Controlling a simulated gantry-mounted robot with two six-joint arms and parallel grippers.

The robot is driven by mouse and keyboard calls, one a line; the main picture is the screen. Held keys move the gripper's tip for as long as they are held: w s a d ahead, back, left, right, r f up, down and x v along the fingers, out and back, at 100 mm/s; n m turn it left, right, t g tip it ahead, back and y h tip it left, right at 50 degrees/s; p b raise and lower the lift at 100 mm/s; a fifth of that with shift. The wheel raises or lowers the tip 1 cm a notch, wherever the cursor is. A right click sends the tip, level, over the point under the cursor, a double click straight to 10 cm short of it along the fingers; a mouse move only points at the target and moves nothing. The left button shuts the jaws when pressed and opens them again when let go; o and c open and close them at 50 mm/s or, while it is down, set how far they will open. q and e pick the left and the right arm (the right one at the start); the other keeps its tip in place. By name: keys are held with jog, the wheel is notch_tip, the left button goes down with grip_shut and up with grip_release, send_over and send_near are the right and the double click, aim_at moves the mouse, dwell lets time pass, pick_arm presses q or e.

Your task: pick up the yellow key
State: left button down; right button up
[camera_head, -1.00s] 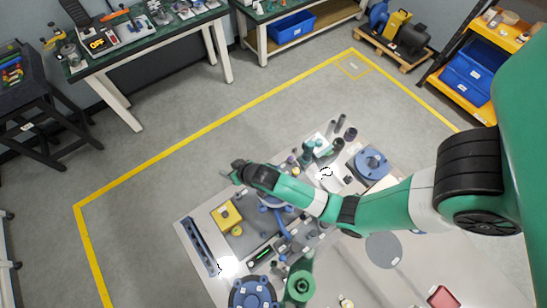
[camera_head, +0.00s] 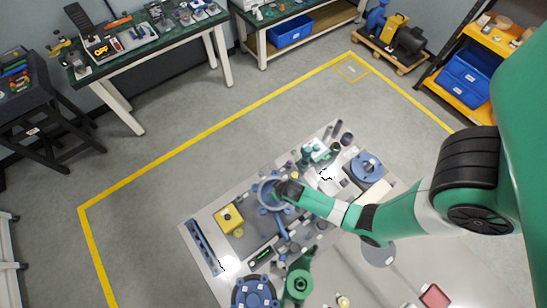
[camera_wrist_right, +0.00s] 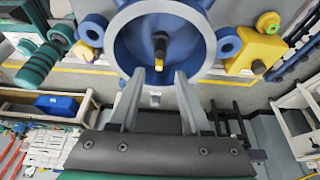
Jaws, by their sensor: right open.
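My right gripper (camera_wrist_right: 158,82) is open and empty in the right wrist view, its two grey fingers apart in front of the blue ring-shaped housing (camera_wrist_right: 122,47). Inside that ring is a dark stem with a small yellow tip (camera_wrist_right: 158,67), lying roughly between the fingertips but not touching them. I cannot tell whether this is the yellow key. In the head view, my right gripper (camera_head: 290,189) is over the right side of the blue ring (camera_head: 264,194) and hides part of it. No other clear key shape shows. My left gripper is not in view.
A yellow block (camera_head: 228,217) stands left of the ring; it also shows in the right wrist view (camera_wrist_right: 262,50). A blue flanged part (camera_head: 366,167), dark cylinders (camera_head: 346,138) and a green fitting (camera_head: 299,284) crowd the table. The floor to its left is clear.

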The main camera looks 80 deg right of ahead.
jog(key=b+x, duration=0.1)
jog(key=x, duration=0.4)
jog(key=shift+w+d+b, duration=0.1)
jog(key=shift+b, duration=0.25)
grip_shut()
